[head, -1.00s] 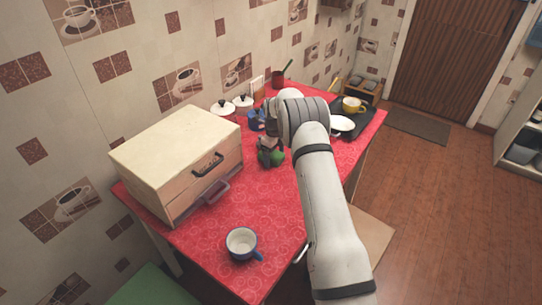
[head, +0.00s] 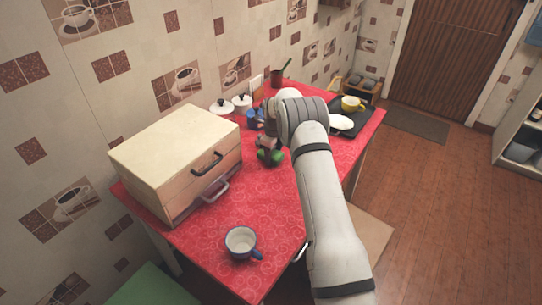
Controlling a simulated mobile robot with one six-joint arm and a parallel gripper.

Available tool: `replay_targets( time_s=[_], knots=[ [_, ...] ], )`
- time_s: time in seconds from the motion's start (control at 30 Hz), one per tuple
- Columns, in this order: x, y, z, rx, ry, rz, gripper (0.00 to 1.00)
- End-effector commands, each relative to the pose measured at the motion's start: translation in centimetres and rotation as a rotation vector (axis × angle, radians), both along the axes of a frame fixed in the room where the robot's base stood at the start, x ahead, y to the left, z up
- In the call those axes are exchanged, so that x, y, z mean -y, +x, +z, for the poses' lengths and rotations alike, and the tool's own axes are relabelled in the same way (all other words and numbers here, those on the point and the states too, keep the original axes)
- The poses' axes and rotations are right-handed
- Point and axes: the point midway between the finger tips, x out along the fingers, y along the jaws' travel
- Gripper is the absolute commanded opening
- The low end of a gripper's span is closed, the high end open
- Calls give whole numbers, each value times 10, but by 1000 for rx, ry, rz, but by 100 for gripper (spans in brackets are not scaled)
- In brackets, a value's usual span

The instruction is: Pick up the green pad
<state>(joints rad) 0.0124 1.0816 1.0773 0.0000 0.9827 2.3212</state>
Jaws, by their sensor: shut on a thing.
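The green pad (head: 277,158) is a small green thing on or just above the red-covered counter (head: 265,205), right of the wooden drawer box. My gripper (head: 268,154) is over it, pointing down, and shut on it. Green shows on both sides of the dark fingers, and the middle of the pad is hidden behind them. I cannot tell whether the pad touches the cloth.
The wooden drawer box (head: 170,140) stands at the left, a handled drawer facing the counter. A blue cup (head: 241,242) is at the front.

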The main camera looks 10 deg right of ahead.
Motion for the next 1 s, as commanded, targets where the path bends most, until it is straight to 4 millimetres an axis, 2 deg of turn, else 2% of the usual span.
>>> replay_targets(
  time_s=[0.17, 0.5, 0.63, 0.8, 1.0],
  knots=[
    [0, 1, 7, 1, 0, 0, 37],
    [-1, 1, 71, 4, 0, 1, 37],
    [-1, 0, 90, 2, -1, 1, 37],
    [-1, 0, 100, 0, 0, 1, 37],
    [-1, 0, 100, 0, 0, 1, 37]
  ],
)
